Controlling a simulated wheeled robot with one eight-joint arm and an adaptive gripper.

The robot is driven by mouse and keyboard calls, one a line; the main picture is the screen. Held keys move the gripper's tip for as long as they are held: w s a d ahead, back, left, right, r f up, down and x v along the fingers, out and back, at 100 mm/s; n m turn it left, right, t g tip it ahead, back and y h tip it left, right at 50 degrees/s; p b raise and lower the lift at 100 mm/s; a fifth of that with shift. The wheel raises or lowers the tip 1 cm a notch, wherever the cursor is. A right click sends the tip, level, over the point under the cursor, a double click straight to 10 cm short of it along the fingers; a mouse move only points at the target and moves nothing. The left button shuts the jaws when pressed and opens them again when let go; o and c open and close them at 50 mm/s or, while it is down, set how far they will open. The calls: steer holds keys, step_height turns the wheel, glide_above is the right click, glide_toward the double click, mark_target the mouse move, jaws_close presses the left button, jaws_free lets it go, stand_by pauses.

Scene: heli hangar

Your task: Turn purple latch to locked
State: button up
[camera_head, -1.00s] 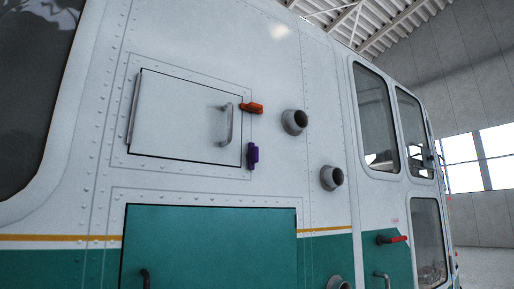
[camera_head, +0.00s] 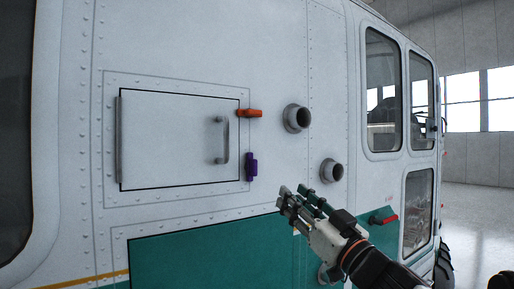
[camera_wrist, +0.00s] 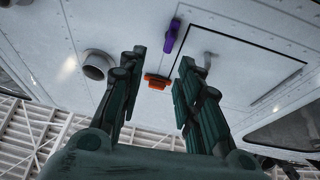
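The purple latch (camera_head: 251,167) sits upright on the white helicopter side, beside the lower right edge of a closed white hatch (camera_head: 170,140). It also shows in the wrist view (camera_wrist: 172,36), beyond my fingertips and near the top. My gripper (camera_head: 292,192) is to the right of and below the purple latch in the head view, apart from it. In the wrist view the two fingers of my gripper (camera_wrist: 162,60) are spread, with nothing held between them.
An orange latch (camera_head: 249,113) lies level across the hatch's upper right edge; it also shows in the wrist view (camera_wrist: 157,81). The hatch has a grey handle (camera_head: 225,140). Two round grey ports (camera_head: 297,118) (camera_head: 332,171) stick out to the right. A green panel (camera_head: 200,250) is below.

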mark_target(256, 165)
steer(key=shift+n+g+y, duration=0.3)
steer(key=shift+n+y, duration=0.1)
steer(key=shift+y, duration=0.1)
steer(key=x, duration=0.5)
steer(key=p+x, duration=0.1)
steer(key=x, duration=0.3)
steer(key=s+p+x, duration=0.1)
steer(key=x, duration=0.4)
steer(key=shift+w+a+r, duration=0.3)
steer(key=shift+a+r, duration=0.2)
steer(key=shift+r, duration=0.05)
jaws_close()
